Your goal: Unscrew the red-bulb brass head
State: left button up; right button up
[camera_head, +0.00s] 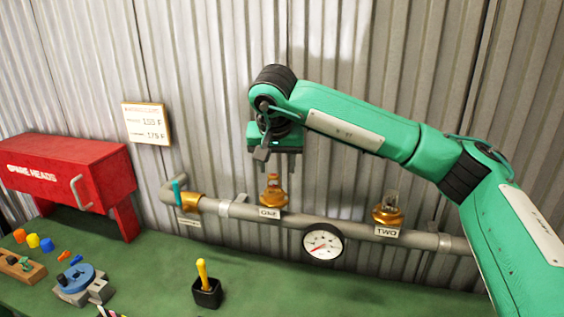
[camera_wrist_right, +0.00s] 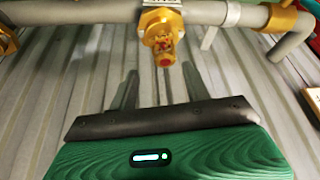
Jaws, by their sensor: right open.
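The red-bulb brass head (camera_head: 273,190) stands upright on the pipe above the label "ONE". In the right wrist view the same brass head (camera_wrist_right: 163,38) shows its red bulb near its tip. My right gripper (camera_head: 277,165) hangs above this head with its fingers apart. In the wrist view my right gripper (camera_wrist_right: 158,80) has its two fingers spread, with nothing between them and the head just beyond their tips. A second brass head (camera_head: 388,213) stands above the label "TWO"; its bulb colour is unclear. My left gripper is not in view.
The grey pipe (camera_head: 345,228) runs along the corrugated wall, with a pressure gauge (camera_head: 323,243) and a teal-handled valve (camera_head: 184,197). A red "SPARE HEADS" box (camera_head: 95,160) stands left. A black cup (camera_head: 207,293) and a blue vise (camera_head: 78,281) are on the green bench.

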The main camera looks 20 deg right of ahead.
jog(key=m, duration=0.1)
jog(key=f+m+h, duration=0.1)
jog(key=shift+a+m+g, duration=0.25)
jog(key=shift+m+g, duration=0.05)
jog(key=m, duration=0.1)
jog(key=a+m+h+p, duration=0.1)
jog(key=m, duration=0.1)
jog(key=shift+w+g, duration=0.1)
jog(key=shift+g, duration=0.3)
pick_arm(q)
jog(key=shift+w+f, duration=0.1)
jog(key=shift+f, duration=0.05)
pick_arm(e)
jog(key=shift+m, duration=0.3)
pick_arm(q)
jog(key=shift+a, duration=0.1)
